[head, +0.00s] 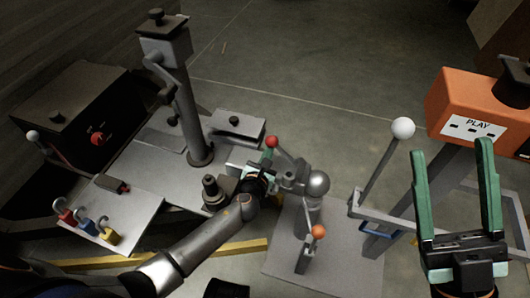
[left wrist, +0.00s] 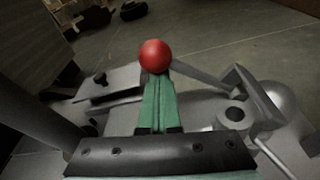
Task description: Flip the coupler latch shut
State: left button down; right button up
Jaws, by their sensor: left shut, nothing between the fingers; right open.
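The coupler latch looks to be the grey lever with a red ball knob (head: 271,142). The lever slants up and left from the coupler, next to a grey hitch ball (head: 318,183). In the left wrist view the red knob (left wrist: 154,55) is at my green fingertips, with the lever (left wrist: 198,80) running right to the coupler (left wrist: 248,95). My left gripper (left wrist: 158,78) is shut with nothing between its fingers; whether it touches the knob I cannot tell. In the head view my left gripper (head: 263,158) is partly hidden by its own wrist. My right gripper (head: 451,150) is open and empty at the right.
A jack post (head: 182,110) stands on the grey trailer frame, left of the coupler. A white-knobbed lever (head: 402,128) and an orange PLAY box (head: 465,108) are at the right. An orange-knobbed lever (head: 319,232) stands in front of the hitch ball. Open floor lies behind.

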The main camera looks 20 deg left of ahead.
aim_at(276, 147)
pick_arm(q)
jog(key=d+r+m+p, duration=0.1)
jog(key=d+r+m+y+p, duration=0.1)
jog(key=p, duration=0.1)
jog(key=shift+w+r, duration=0.1)
jog(key=shift+r, duration=0.3)
pick_arm(e)
jog(key=w+d+f+m+g+h, duration=0.2)
jog(key=w+f+m+h, duration=0.5)
jog(key=f+h, duration=0.3)
pick_arm(q)
jog(key=shift+d+r+m+t+p, duration=0.15)
jog(key=shift+d+r+m+p, duration=0.1)
jog(key=shift+d+m+p, duration=0.35)
jog(key=shift+d+r+m+t+p, duration=0.15)
jog(key=shift+d+r+m+p, duration=0.1)
jog(key=shift+d+m+p, duration=0.3)
pick_arm(e)
notch_tip(276, 147, down, 15)
jog(key=s+m+g+h, duration=0.1)
jog(key=m+g, duration=0.1)
jog(key=g, duration=0.4)
jog(key=shift+r, duration=0.2)
jog(key=shift+s+d, duration=0.1)
